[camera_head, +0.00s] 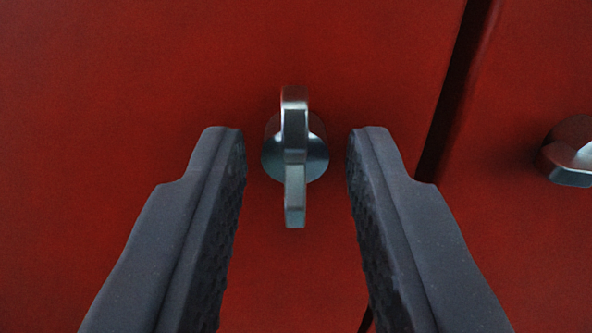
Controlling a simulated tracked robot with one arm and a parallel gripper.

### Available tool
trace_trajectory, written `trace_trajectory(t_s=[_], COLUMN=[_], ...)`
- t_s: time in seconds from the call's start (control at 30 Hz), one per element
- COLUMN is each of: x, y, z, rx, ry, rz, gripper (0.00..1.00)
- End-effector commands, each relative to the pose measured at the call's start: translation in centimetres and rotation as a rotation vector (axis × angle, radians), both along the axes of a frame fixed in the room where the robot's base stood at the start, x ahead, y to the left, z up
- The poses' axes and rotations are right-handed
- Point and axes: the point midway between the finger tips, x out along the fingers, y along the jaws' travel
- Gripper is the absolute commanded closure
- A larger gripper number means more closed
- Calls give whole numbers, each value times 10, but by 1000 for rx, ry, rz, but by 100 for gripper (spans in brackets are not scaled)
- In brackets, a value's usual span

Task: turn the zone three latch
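A silver metal latch (295,155) is mounted on a red panel in the middle of the head camera view. Its handle stands vertical in the picture, over a round base. No label shows which zone it belongs to. My gripper (296,145) is open, with one dark finger to the left of the latch and one to the right. A gap shows between each finger and the latch, and the gripper holds nothing. How far the fingertips are from the panel is hard to tell.
The red panel (130,80) fills most of the view. A dark slanted seam (455,90) divides it from another red panel (545,60) at the right. A second silver latch (570,152) sits there, partly cut off by the picture edge.

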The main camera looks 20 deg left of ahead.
Motion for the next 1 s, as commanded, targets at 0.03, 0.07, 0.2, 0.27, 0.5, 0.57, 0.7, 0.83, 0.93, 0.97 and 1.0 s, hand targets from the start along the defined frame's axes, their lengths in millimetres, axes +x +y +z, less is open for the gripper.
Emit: trace_trajectory(t_s=[0.03,0.07,0.2,0.27,0.5,0.57,0.7,0.83,0.93,0.97,1.0], x=[0,0,0,0,0,0,1,1,1,1,1], y=[0,0,0,0,-1,0,-1,-2,-1,-2,-3], z=[0,0,0,0,-1,-1,-2,-2,-1,-1,-2], rx=[0,0,0,2,46,71,155,259,345,371,406], ry=[0,0,0,1,19,30,65,108,144,154,169], rz=[0,0,0,-1,-1,-1,-1,-2,0,-1,-2], gripper=[86,94,100,100,100,100,100,100,100,100,100])
